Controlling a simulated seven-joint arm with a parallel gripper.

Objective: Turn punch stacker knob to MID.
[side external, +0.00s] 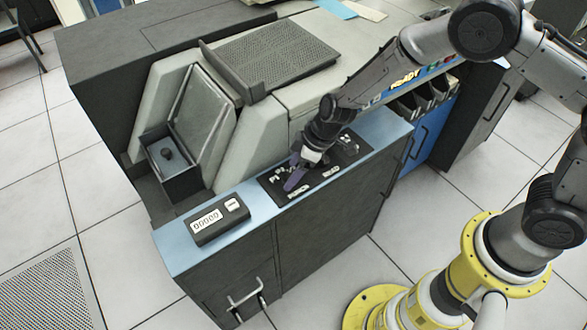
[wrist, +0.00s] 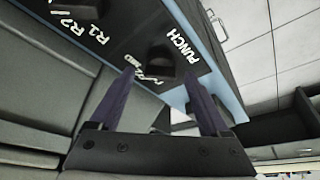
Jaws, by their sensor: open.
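A black control panel (side external: 272,190) with white lettering lies on the light-blue top of the cabinet. In the wrist view the panel (wrist: 118,14) shows the words PUNCH and R1 R2. A dark knob (wrist: 160,56) stands beside the word PUNCH; its setting is too dark to read. My gripper (side external: 293,180) is low over the panel in the side view and hides part of it. In the wrist view my gripper (wrist: 158,73) is open, with one purple finger on each side of the knob's near side. I cannot tell whether the fingers touch anything.
A counter box (side external: 217,220) with white digits sits left of the panel. A grey stacker tray (side external: 185,180) with a small dark knob inside stands behind it. A ribbed dark cover (side external: 278,55) lies higher up. Tiled floor surrounds the cabinet.

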